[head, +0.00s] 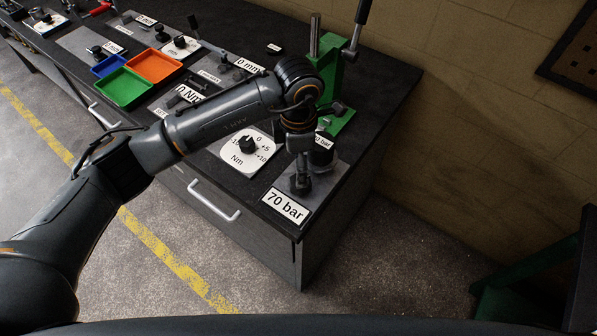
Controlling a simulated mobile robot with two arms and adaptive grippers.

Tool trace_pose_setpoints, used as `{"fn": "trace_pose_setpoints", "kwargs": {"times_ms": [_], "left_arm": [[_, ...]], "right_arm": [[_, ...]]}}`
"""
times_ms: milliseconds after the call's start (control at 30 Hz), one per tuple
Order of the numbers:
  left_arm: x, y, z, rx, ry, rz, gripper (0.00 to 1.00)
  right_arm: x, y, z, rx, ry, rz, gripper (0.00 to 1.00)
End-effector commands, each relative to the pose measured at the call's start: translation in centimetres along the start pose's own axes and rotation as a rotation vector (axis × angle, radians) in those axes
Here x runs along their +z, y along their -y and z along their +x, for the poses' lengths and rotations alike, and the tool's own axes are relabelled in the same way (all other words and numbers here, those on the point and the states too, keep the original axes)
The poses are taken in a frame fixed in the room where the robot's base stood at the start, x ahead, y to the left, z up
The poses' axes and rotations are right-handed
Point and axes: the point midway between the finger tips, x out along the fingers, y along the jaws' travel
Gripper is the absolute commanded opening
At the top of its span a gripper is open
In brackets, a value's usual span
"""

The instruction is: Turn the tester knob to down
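A white dial plate (234,158) marked Nm, with 0, +5 and +10, lies near the front edge of the bench and carries a black knob (249,146). A small block with a dark upright part stands behind a "70 bar" label (285,206) at the bench corner. My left gripper (301,178) points down over this block, to the right of the dial plate and apart from its knob. Its fingers are small and dark against the block, so I cannot tell whether they are open or touching it. My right gripper is not in view.
A green press (335,85) with an upright lever stands behind my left wrist. Blue (109,66), orange (154,66) and green (124,88) trays and other labelled fixtures lie farther left on the dark bench. A drawer handle (213,200) sticks out at the front.

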Motion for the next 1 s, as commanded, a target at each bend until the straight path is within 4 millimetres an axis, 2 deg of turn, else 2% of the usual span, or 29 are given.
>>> {"fn": "trace_pose_setpoints", "kwargs": {"times_ms": [100, 300, 500, 733, 1000], "left_arm": [[0.0, 0.2, 2.2, -0.005, -0.003, -0.001, 0.74], [0.1, 0.1, 5.0, -0.002, -0.001, 0.0, 0.74], [0.0, 0.0, 6.1, 0.001, 0.0, 0.002, 0.74], [0.0, 0.0, 6.2, 0.001, 0.0, 0.001, 0.74], [0.0, 0.0, 6.1, 0.001, 0.0, 0.001, 0.19]], "right_arm": [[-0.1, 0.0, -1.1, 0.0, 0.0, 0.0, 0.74], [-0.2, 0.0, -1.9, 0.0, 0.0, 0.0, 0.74], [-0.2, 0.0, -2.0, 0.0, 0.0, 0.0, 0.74], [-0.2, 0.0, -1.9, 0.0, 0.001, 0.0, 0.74], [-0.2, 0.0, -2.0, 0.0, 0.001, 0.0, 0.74]]}}
